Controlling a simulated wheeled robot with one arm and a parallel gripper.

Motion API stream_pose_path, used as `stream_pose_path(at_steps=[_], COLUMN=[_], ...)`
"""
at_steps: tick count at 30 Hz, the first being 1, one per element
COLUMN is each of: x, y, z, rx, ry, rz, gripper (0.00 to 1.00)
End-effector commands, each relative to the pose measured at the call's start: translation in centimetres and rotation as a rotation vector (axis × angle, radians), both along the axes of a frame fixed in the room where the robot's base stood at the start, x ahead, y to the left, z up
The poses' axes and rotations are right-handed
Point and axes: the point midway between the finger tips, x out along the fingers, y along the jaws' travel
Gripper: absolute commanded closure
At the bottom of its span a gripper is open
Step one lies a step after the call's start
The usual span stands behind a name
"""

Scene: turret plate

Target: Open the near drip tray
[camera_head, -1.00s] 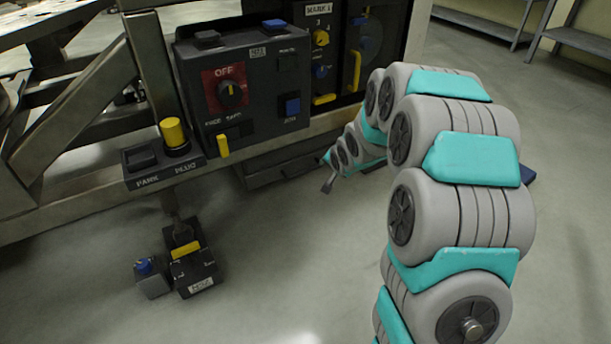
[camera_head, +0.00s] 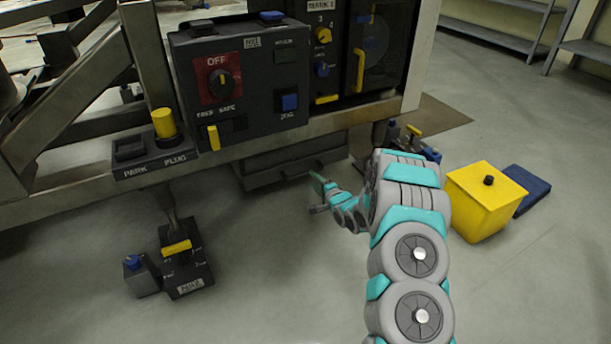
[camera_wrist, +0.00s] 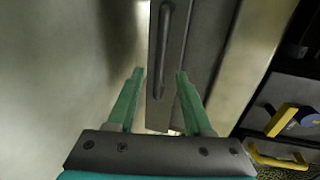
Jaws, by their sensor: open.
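The drip tray (camera_head: 270,177) is a dark grey drawer low under the machine frame, and it looks shut. Its bar handle (camera_head: 304,170) is on the front face. My gripper (camera_head: 318,194) is low, just in front of the right part of the tray. In the wrist view the tray front (camera_wrist: 181,65) appears turned on end, with the handle (camera_wrist: 164,45) ahead of the gap between my green fingers (camera_wrist: 158,76). The fingers are open and empty. The handle looks beyond the fingertips; the exact gap cannot be told.
A control box (camera_head: 240,85) with dials and a park plug panel (camera_head: 155,150) sit above on the frame rail. A pedal block (camera_head: 186,265) stands on the floor at left. A yellow bin (camera_head: 484,205) and blue pad (camera_head: 527,188) are at right. Floor before the tray is clear.

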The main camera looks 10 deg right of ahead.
Motion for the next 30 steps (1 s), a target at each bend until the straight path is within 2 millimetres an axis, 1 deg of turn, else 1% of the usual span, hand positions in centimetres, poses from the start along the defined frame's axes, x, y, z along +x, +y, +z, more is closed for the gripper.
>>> stream_pose_path(at_steps=[5, 9, 15, 21, 30], x=[1.8, 3.8, 5.8, 6.7, 6.8], y=[0.8, 1.4, 1.9, 2.3, 2.3], z=[-0.6, -0.8, -1.4, -1.5, -1.5], rx=[-0.002, -0.004, -0.004, -0.003, -0.002], ry=[0.002, -0.002, 0.002, 0.003, 0.003], rz=[0.002, 0.003, 0.001, 0.001, 0.000], gripper=[0.49, 0.49, 0.49, 0.49, 0.49])
